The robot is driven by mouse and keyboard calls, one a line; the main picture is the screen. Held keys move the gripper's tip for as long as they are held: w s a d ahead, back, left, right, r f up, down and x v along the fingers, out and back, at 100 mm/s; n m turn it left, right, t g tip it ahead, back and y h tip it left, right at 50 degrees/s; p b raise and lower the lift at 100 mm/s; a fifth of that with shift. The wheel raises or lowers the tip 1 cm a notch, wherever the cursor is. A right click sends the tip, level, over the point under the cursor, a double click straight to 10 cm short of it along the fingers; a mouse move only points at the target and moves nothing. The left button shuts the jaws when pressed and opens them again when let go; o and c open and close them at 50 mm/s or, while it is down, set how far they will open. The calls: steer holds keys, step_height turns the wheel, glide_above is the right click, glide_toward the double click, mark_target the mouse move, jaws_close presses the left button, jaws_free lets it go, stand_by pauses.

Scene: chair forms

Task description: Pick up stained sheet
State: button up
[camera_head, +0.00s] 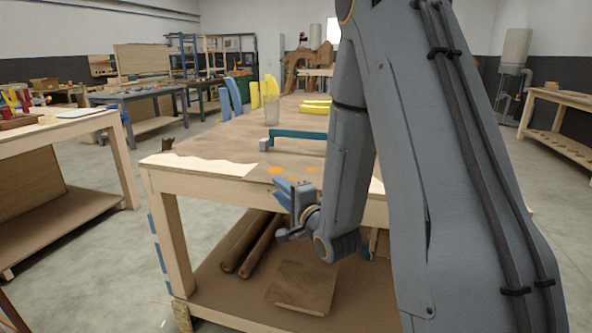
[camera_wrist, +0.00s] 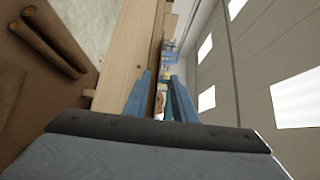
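I cannot tell for certain which of these is the stained sheet. My gripper (camera_head: 280,184) is at the bench's front edge, right of the cream sheet and apart from it. In the wrist view its two blue fingers (camera_wrist: 162,76) stand apart with a gap between them and nothing held. The wrist view looks along the bench edge, and no sheet is clear there.
Rolls (camera_head: 247,245) and a brown board (camera_head: 302,287) lie on the lower shelf. Another bench (camera_head: 75,130) is at left. Floor between the benches is clear.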

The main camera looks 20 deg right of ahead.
steer(key=w, duration=0.3)
steer(key=shift+w+a+f, duration=0.1)
steer(key=shift+w+a, duration=0.05)
steer(key=shift+w, duration=0.05)
jaws_close()
